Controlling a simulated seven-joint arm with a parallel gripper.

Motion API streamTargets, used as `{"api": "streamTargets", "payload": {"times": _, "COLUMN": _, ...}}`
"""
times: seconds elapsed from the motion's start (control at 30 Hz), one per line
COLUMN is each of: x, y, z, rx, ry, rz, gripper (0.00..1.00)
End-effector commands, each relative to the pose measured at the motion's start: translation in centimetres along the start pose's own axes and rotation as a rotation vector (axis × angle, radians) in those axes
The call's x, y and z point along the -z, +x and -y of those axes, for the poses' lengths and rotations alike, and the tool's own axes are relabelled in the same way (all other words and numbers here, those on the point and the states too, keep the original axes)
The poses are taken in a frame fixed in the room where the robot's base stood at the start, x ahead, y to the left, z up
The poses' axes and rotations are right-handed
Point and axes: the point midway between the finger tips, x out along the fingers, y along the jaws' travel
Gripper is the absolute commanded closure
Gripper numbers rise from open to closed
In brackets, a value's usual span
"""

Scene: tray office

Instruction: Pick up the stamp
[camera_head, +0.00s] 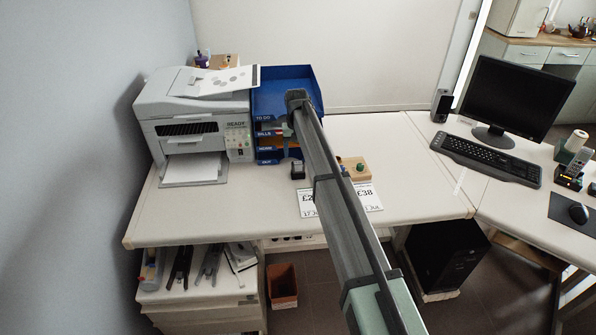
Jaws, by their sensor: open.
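A small dark object (298,170), which looks like the stamp, stands upright on the white desk in front of the blue letter tray. It is too small to make out in detail. My arm reaches in from the bottom right, and its far end is above the desk by the tray. My gripper (288,131) is below that end, in front of the tray and above the dark object. It is open and appears empty. Its fingers are small and partly hidden by my arm, so the exact gap to the object cannot be told.
The blue letter tray (270,76) stands behind, next to a printer (196,112). The desk (410,180) is clear further right.

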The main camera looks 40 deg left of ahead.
Motion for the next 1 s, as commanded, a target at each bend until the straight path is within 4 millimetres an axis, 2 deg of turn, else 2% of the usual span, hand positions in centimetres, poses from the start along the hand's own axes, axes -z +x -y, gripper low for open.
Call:
{"api": "streamTargets", "payload": {"times": 0.1, "x": 0.0, "y": 1.6, "z": 0.0, "rx": 0.0, "ry": 0.0, "rz": 0.001, "gripper": 0.32}}
{"api": "streamTargets", "payload": {"times": 0.47, "x": -0.7, "y": 3.9, "z": -0.2, "rx": 0.0, "ry": 0.0, "rz": 0.001, "gripper": 0.32}}
{"api": "streamTargets", "payload": {"times": 0.7, "x": -1.0, "y": 7.0, "z": -0.4, "rx": 0.0, "ry": 0.0, "rz": 0.001, "gripper": 0.32}}
{"api": "streamTargets", "payload": {"times": 1.0, "x": -1.0, "y": 7.5, "z": -0.4, "rx": 0.0, "ry": 0.0, "rz": -0.001, "gripper": 0.33}}
